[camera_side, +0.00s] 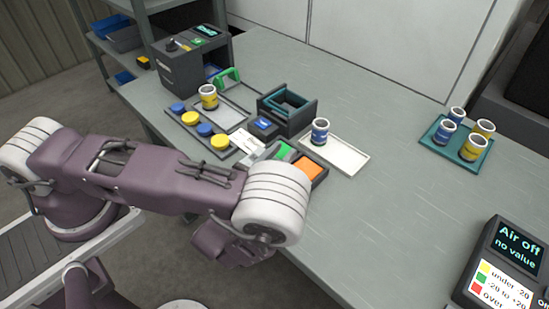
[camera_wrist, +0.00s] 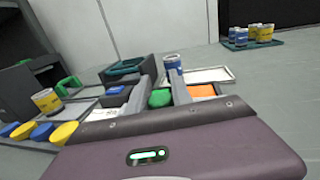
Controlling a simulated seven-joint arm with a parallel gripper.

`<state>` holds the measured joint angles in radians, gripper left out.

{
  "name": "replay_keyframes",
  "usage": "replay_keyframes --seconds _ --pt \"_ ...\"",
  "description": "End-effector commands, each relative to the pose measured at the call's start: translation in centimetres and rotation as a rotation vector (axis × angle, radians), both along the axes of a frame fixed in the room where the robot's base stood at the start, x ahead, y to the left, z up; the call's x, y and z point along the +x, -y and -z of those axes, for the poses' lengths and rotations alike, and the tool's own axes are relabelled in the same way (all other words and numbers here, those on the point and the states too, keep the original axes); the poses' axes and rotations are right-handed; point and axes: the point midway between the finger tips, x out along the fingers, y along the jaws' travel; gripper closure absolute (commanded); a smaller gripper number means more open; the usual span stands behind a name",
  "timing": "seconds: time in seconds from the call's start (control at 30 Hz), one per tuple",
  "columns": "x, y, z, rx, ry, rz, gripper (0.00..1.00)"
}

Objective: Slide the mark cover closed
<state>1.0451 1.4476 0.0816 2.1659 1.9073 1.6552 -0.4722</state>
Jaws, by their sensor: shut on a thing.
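The dark mark box (camera_side: 321,178) shows green marks (camera_side: 285,151) and orange marks (camera_side: 302,167) in open compartments. In the wrist view the green (camera_wrist: 160,98) and orange (camera_wrist: 201,91) contents are also uncovered, just beyond my gripper (camera_wrist: 165,150). The gripper's purple body fills the bottom of that view, at the near side of the box.
A blue-labelled jar (camera_side: 320,132) stands on a white tray (camera_side: 347,158) behind the box. A dark holder (camera_side: 288,112) and a row of blue and yellow caps (camera_side: 205,129) are to the left. A teal tray (camera_side: 438,140) with several jars is at right.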

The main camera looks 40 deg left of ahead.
Motion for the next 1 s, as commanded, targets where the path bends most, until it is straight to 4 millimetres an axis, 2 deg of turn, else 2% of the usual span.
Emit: replay_keyframes --seconds 0.1,0.3,0.67,0.7,0.8,1.0 --pt "3.0 0.0 0.0 -0.006 0.000 0.000 1.00" --pt "6.4 0.0 0.1 -0.003 -0.005 0.001 1.00" --pt "7.2 0.1 0.0 -0.002 -0.003 0.005 1.00" --pt "7.2 0.1 0.0 -0.002 -0.003 0.005 0.70" --pt "7.1 0.1 0.0 -0.001 -0.002 0.004 0.51" --pt "7.1 0.0 0.0 0.000 -0.002 0.003 0.51"
